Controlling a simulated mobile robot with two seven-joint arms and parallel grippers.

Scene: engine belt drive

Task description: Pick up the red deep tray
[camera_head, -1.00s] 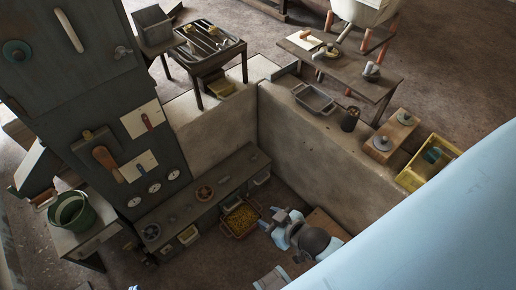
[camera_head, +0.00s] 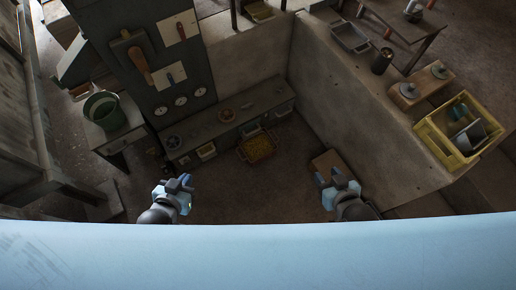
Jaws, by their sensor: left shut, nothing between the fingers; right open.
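A deep tray with a dull reddish rim (camera_head: 262,160), full of small yellow pieces, sits on the floor at the foot of the low bench. It looks like the red deep tray, though its colour is dark here. My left gripper (camera_head: 182,182) is shut and empty, nearer to me and left of the tray. My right gripper (camera_head: 327,179) is open and empty, nearer to me and right of the tray. Both grippers are clear of it.
The low bench (camera_head: 232,115) runs behind the tray, with small bins under it. A concrete wall (camera_head: 345,105) stands to the right, with a yellow crate (camera_head: 437,144) on it. A brown board (camera_head: 332,163) lies near my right gripper. The floor between my grippers is clear.

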